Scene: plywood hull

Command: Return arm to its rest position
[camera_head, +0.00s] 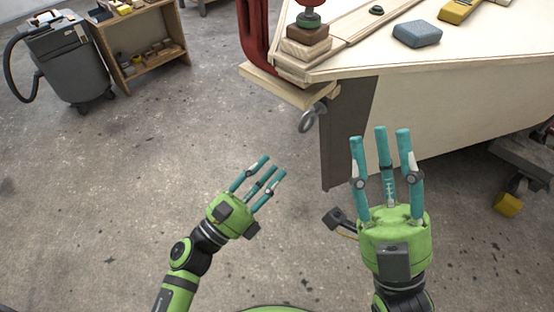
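My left gripper (261,177) is green with teal fingers, spread apart and empty, low in the middle of the head view above the bare concrete floor. My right gripper (383,142) is also green with teal fingers. Its fingers are extended, apart and empty, and point up the picture in front of the plywood hull (450,112). I cannot tell how far its fingertips are from the hull side. Both arms come in from the bottom of the picture, and neither gripper holds anything.
On the hull lie a blue-grey block (417,34) and a yellow tool (457,10). A red clamp (253,30) grips its corner, and a metal ring (311,119) hangs below. A vacuum cleaner (62,65) and a wooden shelf (140,48) stand back left. The floor (120,190) at left is clear.

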